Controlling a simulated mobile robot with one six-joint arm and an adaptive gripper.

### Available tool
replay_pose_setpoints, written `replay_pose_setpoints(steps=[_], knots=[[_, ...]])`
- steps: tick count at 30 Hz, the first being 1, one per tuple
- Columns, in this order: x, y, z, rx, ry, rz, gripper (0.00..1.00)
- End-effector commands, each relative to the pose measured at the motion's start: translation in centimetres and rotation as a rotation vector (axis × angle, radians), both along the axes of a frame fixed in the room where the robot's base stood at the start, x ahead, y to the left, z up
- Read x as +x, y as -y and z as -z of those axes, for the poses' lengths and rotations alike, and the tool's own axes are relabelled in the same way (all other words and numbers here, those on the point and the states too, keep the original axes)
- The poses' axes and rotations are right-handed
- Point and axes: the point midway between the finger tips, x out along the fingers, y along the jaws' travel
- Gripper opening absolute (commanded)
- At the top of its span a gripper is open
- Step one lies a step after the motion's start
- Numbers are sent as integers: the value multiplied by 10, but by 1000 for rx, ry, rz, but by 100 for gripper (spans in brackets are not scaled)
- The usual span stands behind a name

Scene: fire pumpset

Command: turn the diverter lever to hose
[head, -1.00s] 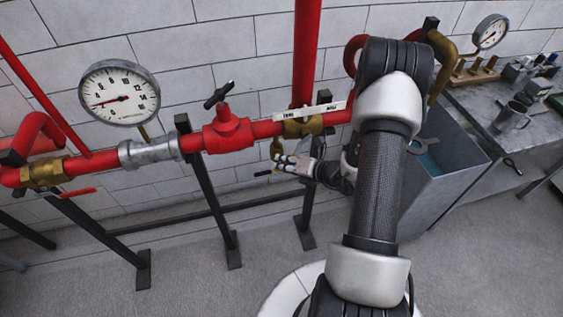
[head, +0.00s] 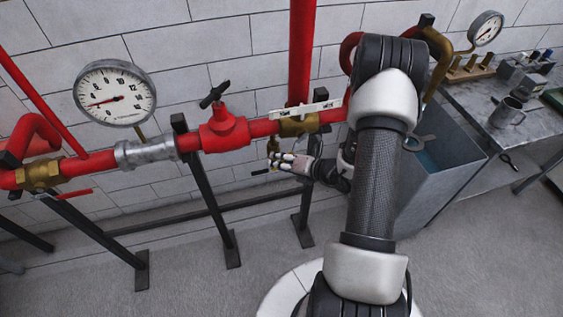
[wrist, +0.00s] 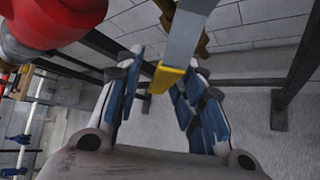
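The diverter lever is a flat grey bar (wrist: 187,38) with a yellow end (wrist: 165,79), seen in the wrist view. It comes in from the top, and its yellow end lies between the blue-padded fingers of my gripper (wrist: 160,88). The fingers are open, with gaps beside the lever; I cannot tell whether either touches it. In the head view my gripper (head: 286,161) is below the brass valve body (head: 299,126) on the red pipe. A pale label plate (head: 305,109) sits above that valve; its lettering is too small to read surely. The lever is not clear in the head view.
A red valve with a black handle (head: 224,130) and a pressure gauge (head: 115,93) are to the left. Dark pipe stands (head: 207,190) reach the floor. A grey tank (head: 440,185) and a bench (head: 480,105) are on the right. The floor in front is clear.

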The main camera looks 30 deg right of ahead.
Motion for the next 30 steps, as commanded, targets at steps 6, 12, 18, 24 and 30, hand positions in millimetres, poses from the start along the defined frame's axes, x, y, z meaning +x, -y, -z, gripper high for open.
replay_pose_setpoints(steps=[6, 12, 18, 24, 30], knots=[[0, -1, -2, 21, 6, 1, 36], [4, -13, -17, 204, 59, 0, 36], [8, -28, -47, 537, 156, -1, 36], [-3, -22, -77, 771, 222, 7, 36], [-39, -2, -79, 765, 222, 7, 36]])
